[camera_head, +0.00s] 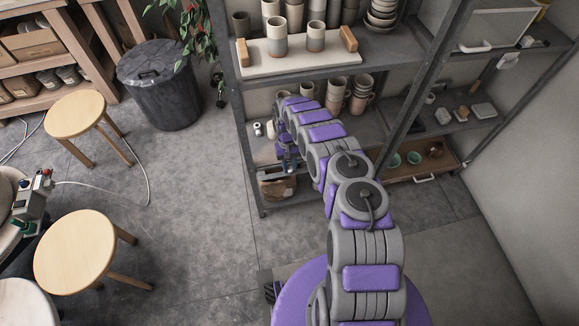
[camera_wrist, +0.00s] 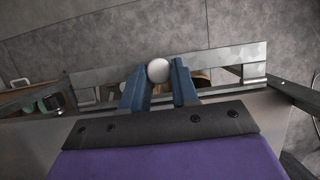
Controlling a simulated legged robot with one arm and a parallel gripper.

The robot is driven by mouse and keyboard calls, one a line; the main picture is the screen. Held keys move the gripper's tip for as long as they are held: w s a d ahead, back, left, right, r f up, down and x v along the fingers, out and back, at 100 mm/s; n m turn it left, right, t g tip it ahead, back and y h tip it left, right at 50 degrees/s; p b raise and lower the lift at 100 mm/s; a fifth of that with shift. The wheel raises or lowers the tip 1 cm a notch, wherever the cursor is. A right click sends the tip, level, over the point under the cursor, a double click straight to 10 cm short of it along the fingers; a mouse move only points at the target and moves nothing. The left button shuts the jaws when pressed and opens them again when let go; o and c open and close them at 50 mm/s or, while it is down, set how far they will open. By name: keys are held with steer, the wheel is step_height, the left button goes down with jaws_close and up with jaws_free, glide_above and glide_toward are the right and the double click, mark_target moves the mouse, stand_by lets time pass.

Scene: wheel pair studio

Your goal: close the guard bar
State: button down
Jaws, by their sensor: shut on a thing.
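The guard bar (camera_wrist: 228,61) is a flat grey metal bar that runs across the wrist view, tilted slightly up to the right. A round white knob (camera_wrist: 158,69) shows in front of it, left of the middle. My gripper (camera_wrist: 160,82) has its two blue fingers on either side of the knob and is shut on it. In the head view my gripper (camera_head: 290,163) is small, at the lower left of the shelving, and my arm hides part of the shelf front there.
Grey metal shelving (camera_head: 300,70) carries cups and bowls. A wooden drawer tray (camera_head: 415,171) with bowls stands low on the right. A brown object (camera_head: 278,188) lies under my gripper.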

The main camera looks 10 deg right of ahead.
steer(key=shift+w+r+g, duration=0.15)
steer(key=shift+w+g, duration=0.2)
steer(key=shift+g, duration=0.35)
stand_by(0.5)
steer(key=shift+s, duration=0.2)
stand_by(0.5)
steer(key=shift+t, duration=0.3)
steer(key=shift+s+f+t, duration=0.25)
steer(key=shift+s+t, duration=0.05)
steer(key=shift+t, duration=0.7)
steer(key=shift+s+f+t, duration=0.2)
steer(key=shift+s+t, duration=0.15)
steer(key=shift+t, duration=0.15)
steer(key=shift+s+f+t+p, duration=0.15)
steer(key=shift+f+t+p, duration=0.1)
steer(key=shift+t, duration=0.3)
steer(key=shift+s+f+t+p, duration=0.15)
steer(key=shift+t+p, duration=0.05)
steer(key=shift+t, duration=0.35)
steer(key=shift+f+t, duration=0.2)
steer(key=shift+t, duration=0.3)
steer(key=shift+f+t, duration=0.15)
steer(key=shift+t, duration=0.25)
steer(key=shift+d, duration=0.1)
